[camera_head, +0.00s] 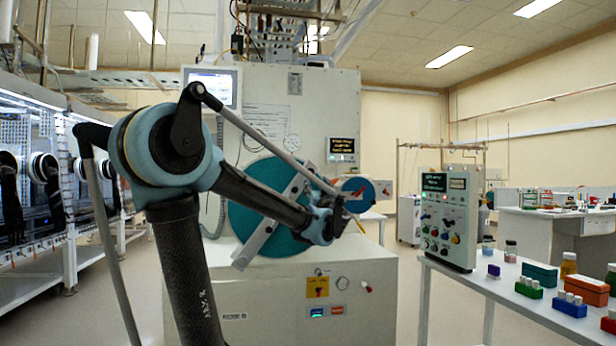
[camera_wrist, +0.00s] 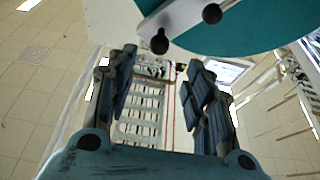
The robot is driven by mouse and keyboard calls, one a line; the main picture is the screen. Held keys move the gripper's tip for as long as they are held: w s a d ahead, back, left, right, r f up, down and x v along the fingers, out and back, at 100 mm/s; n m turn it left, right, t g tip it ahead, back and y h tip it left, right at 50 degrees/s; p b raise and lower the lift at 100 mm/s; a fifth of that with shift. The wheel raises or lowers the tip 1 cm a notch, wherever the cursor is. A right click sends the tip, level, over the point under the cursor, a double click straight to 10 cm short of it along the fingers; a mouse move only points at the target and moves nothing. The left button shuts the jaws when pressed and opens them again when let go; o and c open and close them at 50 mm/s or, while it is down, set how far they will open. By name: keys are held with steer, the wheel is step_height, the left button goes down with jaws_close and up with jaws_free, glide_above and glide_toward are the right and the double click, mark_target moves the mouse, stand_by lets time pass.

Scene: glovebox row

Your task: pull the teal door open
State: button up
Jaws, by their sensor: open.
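The teal door (camera_head: 243,222) is a large round disc on the front of a pale cabinet, partly hidden behind my arm. It appears to lie flat against the cabinet. A light grey bar (camera_head: 254,244) crosses it diagonally. In the wrist view the teal door (camera_wrist: 255,28) fills the upper right, and the bar (camera_wrist: 190,14) with a dark round knob (camera_wrist: 158,44) shows at the top. My gripper (camera_wrist: 162,62) is open and empty, its fingers spread below the knob. In the head view my gripper (camera_head: 348,214) is small, in front of the door's right side; contact cannot be told.
A control box (camera_head: 446,215) stands on a table (camera_head: 500,290) with several small containers at right. A glovebox row (camera_head: 40,190) stands at left. Floor shows between table and cabinet.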

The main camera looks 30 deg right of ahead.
mark_target(311, 173)
steer(key=x, duration=1.3)
jaws_close()
